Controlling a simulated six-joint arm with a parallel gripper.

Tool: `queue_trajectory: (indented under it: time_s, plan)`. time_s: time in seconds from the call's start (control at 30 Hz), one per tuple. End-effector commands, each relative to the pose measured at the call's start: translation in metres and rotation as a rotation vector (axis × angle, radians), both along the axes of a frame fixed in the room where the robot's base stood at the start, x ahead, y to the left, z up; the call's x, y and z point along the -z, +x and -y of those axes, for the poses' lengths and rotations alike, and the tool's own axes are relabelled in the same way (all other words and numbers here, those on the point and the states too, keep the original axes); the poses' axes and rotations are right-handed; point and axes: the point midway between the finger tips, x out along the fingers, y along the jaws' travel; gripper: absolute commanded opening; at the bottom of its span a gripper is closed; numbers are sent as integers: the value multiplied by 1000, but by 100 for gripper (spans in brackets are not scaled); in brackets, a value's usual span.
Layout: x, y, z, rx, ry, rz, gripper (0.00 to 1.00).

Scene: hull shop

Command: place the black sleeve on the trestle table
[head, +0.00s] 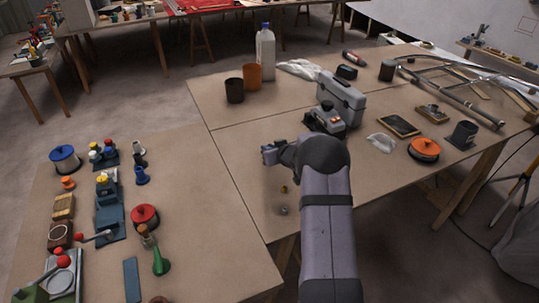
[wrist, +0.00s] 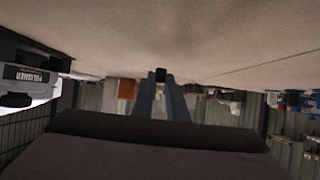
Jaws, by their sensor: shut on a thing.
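My gripper (head: 268,154) is over the bare left part of the table (head: 235,165) at the middle and right of the head view. In the wrist view my two fingers (wrist: 161,82) are shut on a small black piece, the black sleeve (wrist: 161,74), held between the fingertips. The tan tabletop (wrist: 200,40) fills the top of that view, close to the sleeve. I cannot tell whether the sleeve touches it. In the head view the sleeve is too small and hidden by my gripper to make out.
A grey polisher (head: 325,120) and a grey toolbox (head: 341,98) stand just right of my gripper. Dark and orange cups (head: 252,76) and a white bottle (head: 265,52) stand farther back. A small brass piece (head: 284,189) lies nearer. Tabletop left of my gripper is clear.

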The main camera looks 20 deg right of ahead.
Motion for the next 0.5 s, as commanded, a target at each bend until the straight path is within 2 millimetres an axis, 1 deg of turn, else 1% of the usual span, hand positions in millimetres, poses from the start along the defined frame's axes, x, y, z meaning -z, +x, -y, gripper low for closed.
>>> queue_trajectory:
  time_s: [0.03,0.1,0.2,0.5]
  plan:
    - [9,0,0,0,1,-2,0]
    - [17,0,0,0,1,-2,0]
    - [24,0,0,0,1,-2,0]
    - [25,0,0,0,0,0,0]
